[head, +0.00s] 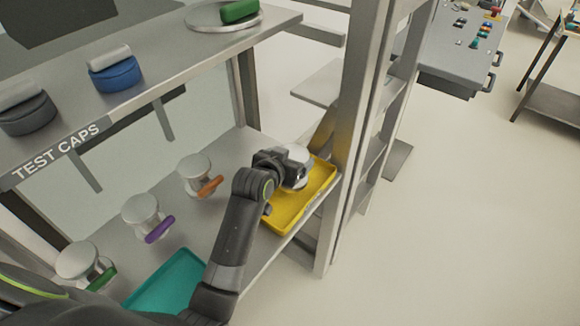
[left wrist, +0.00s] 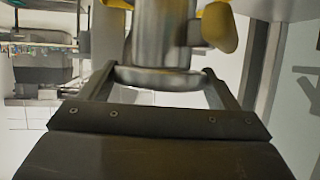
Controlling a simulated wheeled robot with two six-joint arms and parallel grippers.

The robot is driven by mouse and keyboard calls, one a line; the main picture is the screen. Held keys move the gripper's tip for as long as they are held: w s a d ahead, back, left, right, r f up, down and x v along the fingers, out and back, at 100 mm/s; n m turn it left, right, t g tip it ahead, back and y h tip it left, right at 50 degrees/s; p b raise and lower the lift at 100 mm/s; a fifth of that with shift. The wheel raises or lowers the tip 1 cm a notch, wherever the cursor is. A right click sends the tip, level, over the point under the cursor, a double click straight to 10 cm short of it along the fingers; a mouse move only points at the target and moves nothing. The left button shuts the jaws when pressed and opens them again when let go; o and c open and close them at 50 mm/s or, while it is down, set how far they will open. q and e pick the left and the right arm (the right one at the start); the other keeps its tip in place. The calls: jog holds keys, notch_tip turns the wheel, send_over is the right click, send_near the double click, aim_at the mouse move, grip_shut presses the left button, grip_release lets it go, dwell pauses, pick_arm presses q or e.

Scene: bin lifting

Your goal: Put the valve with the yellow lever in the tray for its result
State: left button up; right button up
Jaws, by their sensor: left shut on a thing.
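The valve with the yellow lever (left wrist: 165,35) is a metal body in my left wrist view, with its lever (left wrist: 219,27) at the right. My left gripper (left wrist: 160,85) is shut on the valve near its round flange. In the head view the valve's pale round top (head: 298,153) shows just beyond my left gripper (head: 284,166), over the yellow tray (head: 279,228). Whether the valve touches the tray floor is hidden. A teal tray (head: 165,283) lies at the shelf's front left. My right gripper is out of view.
Valves with orange (head: 209,187), purple (head: 160,229) and green (head: 103,279) levers stand on the shelf behind my left arm. A rack post (head: 345,150) rises close right of the yellow tray. Test caps, one blue (head: 115,76), sit on the upper shelf.

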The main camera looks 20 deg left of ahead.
pick_arm(q)
notch_tip(320, 180, down, 3)
jog(key=shift+r, duration=0.1)
jog(key=shift+f, duration=0.25)
jog(key=o, duration=1.6)
jog(key=shift+f, duration=0.15)
jog(key=shift+c, duration=0.2)
jog(key=shift+s, duration=0.1)
jog(key=v, duration=1.2)
jog(key=shift+b, duration=0.45)
jog(key=shift+d, duration=0.1)
